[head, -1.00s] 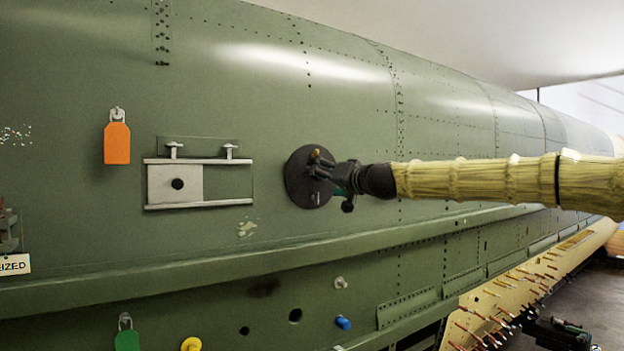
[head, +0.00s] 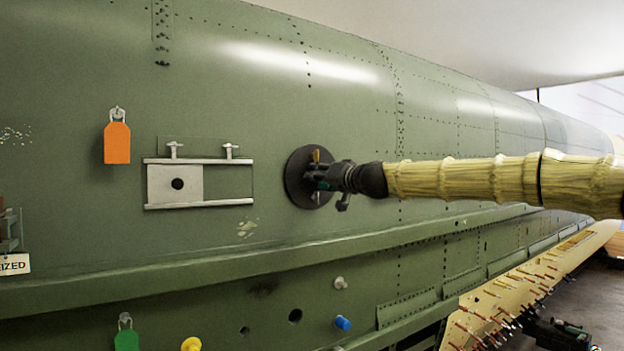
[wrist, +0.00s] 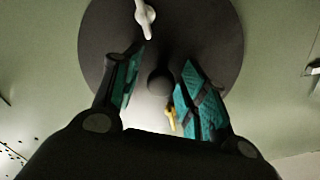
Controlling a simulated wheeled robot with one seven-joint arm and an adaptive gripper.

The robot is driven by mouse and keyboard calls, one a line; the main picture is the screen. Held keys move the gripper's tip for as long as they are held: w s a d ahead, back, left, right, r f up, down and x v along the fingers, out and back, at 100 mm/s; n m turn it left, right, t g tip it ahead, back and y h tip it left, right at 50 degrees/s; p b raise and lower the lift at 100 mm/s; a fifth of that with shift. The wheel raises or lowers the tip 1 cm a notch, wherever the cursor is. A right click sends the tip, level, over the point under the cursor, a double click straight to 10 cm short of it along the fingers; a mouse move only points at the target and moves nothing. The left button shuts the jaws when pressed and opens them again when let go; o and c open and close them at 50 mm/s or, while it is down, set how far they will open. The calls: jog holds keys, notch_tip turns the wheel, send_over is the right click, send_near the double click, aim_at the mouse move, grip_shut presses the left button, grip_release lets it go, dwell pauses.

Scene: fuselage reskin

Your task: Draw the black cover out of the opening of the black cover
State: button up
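The black cover (head: 296,192) is a round dark disc set against the green fuselage skin, right of the grey sliding panel. In the wrist view the cover (wrist: 105,40) has a dark round knob (wrist: 159,81) at its middle. A white latch (wrist: 145,18) points in over its rim at the top, and a yellow latch (wrist: 171,117) lies near the knob. My gripper (head: 318,177) is in front of the cover. In the wrist view my gripper (wrist: 160,72) is open, with its teal-padded fingers on either side of the knob and a gap to each. The opening behind the cover is hidden.
A grey framed sliding panel (head: 175,183) with two T-handles and an orange tag (head: 117,143) are to the left. A green ledge (head: 130,261) runs below. Blue (head: 343,323) and yellow (head: 191,344) plugs sit lower. The skin above the cover is clear.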

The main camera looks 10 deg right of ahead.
grip_shut()
jog(key=shift+s+d, duration=0.1)
jog(key=shift+s, duration=0.1)
jog(key=shift+s+d, duration=0.1)
jog(key=shift+s, duration=0.15)
jog(key=shift+b+v, duration=0.4)
jog(key=shift+v, duration=0.8)
jog(key=shift+v, duration=1.35)
jog(key=shift+w, duration=0.1)
